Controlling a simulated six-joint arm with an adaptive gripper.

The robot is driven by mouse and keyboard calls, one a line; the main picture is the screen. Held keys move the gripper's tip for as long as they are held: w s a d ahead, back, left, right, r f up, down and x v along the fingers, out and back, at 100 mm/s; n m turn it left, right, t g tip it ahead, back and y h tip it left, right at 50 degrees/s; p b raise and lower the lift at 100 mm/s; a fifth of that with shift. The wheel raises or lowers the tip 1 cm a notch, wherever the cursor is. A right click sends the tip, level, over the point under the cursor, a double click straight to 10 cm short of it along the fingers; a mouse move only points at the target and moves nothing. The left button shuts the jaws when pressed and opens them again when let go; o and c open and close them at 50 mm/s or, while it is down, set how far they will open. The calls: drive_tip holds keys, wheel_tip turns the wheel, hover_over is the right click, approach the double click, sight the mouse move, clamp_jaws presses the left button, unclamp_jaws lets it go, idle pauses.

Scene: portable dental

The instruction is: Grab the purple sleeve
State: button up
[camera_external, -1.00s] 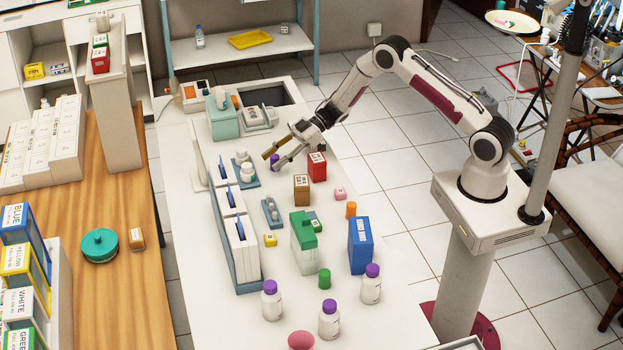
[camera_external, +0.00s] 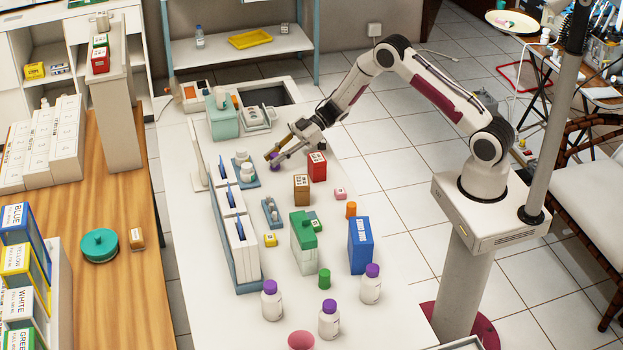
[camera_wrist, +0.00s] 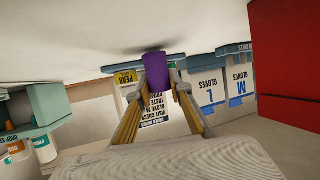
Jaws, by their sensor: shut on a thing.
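The purple sleeve (camera_wrist: 153,76) is a small purple cylinder. In the wrist view it stands between the two fingertips of my gripper (camera_wrist: 158,90), which touch it on both sides. My gripper (camera_external: 272,160) is shut on it. In the external view the purple sleeve (camera_external: 276,162) shows small at the fingertips, partly covered by a finger, low over the white table. A dark shadow lies close to its end in the wrist view. I cannot tell whether it touches the table.
A red box (camera_external: 317,167) stands just right of the gripper, and it fills the right side of the wrist view (camera_wrist: 287,70). A brown box (camera_external: 301,190) is nearer the front. A blue tray with white containers (camera_external: 246,180) is at left. Several purple-capped bottles stand at the front.

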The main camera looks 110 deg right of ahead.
sight(275, 155)
drive_tip(key=shift+r, duration=4.75)
